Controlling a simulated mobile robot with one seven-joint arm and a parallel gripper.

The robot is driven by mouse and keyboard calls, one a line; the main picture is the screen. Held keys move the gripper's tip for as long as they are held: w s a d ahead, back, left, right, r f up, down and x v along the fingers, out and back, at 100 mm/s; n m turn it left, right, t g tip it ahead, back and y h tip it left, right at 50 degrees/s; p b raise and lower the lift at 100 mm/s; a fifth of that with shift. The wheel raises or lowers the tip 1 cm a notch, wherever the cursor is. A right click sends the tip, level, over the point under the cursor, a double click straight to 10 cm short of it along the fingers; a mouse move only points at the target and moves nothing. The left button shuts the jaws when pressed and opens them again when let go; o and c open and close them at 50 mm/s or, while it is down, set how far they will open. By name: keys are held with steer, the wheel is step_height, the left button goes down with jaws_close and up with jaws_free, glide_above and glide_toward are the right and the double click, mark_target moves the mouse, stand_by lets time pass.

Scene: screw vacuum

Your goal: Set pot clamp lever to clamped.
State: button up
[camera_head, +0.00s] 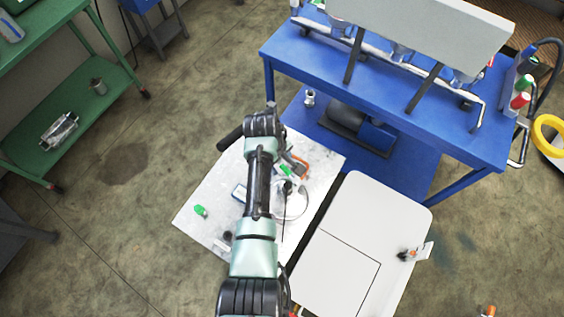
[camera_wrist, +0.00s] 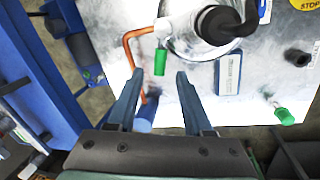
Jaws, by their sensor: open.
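The clear round pot (camera_wrist: 190,25) with a black cap or hose fitting (camera_wrist: 225,22) stands on a shiny metal plate (camera_wrist: 195,105). A green-tipped lever (camera_wrist: 160,62) sits at its edge, just beyond my fingertips. A second green-tipped lever (camera_wrist: 285,115) lies further right on the plate. I cannot tell for certain which is the pot clamp lever or its setting. My gripper (camera_wrist: 160,75) is open and empty, its fingers either side of the near green tip's line. In the head view the pot (camera_head: 294,203) is partly hidden by my arm.
A copper-coloured pipe (camera_wrist: 135,36) runs left of the pot, close to my left finger. A blue-labelled box (camera_wrist: 230,74) is on the plate. A white cart top (camera_head: 330,270) is beside it, and a blue bench (camera_head: 390,85) with glassware stands behind.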

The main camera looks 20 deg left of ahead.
steer(key=shift+w+d+f, duration=0.1)
steer(key=shift+w+f, duration=0.15)
steer(key=shift+f, duration=0.8)
steer(key=shift+c, duration=0.2)
jaws_close()
